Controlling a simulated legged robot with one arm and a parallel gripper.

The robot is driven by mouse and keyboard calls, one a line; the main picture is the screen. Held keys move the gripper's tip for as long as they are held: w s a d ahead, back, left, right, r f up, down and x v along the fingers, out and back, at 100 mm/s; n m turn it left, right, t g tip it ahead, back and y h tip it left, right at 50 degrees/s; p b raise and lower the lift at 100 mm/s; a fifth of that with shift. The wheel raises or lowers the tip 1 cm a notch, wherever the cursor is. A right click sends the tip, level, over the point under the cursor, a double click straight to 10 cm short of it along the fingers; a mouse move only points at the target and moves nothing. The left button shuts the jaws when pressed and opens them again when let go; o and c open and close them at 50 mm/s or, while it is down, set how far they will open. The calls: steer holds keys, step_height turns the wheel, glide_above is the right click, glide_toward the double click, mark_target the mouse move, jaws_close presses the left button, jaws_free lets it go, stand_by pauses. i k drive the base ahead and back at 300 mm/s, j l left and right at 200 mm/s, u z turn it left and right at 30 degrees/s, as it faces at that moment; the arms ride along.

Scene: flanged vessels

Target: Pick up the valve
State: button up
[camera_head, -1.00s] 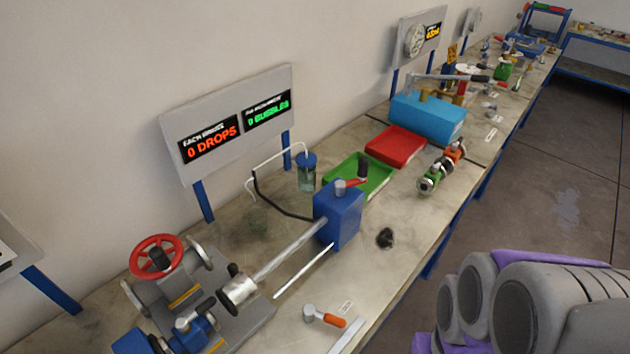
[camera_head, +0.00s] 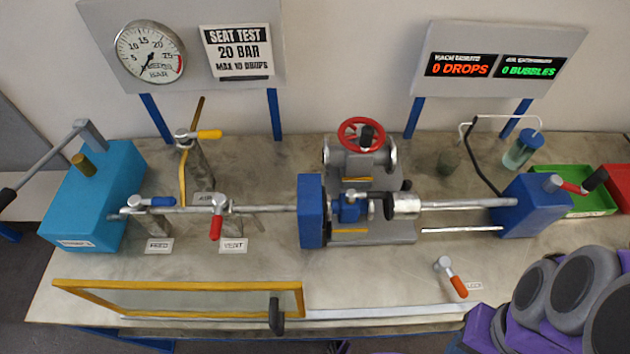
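The valve (camera_head: 378,158) is a grey flanged body with a red handwheel on top, near the middle of the bench. It sits upright over a grey base plate (camera_head: 400,232) with yellow stripes. In front of it runs a clamp rig with a blue block (camera_head: 311,212) on the left, a silver ram (camera_head: 406,205) and a blue housing (camera_head: 532,205) on the right. The rig partly hides the valve's lower part, so I cannot tell how it is held. My gripper is not in view; only grey and purple parts of my arm show at lower right.
A blue pump box (camera_head: 105,215) with a lever stands at left. A yellow-framed clear guard (camera_head: 180,284) lies along the front. An orange-handled lever (camera_head: 458,287) is front right. A green tray (camera_head: 590,205) and a jar (camera_head: 522,150) are at right. Gauge and display boards stand behind.

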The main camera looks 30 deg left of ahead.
mark_target(348, 213)
steer(key=j+u, duration=0.15)
steer(key=u, duration=1)
steer(key=j+z, duration=0.4)
steer(key=j, duration=0.65)
steer(key=k, duration=0.05)
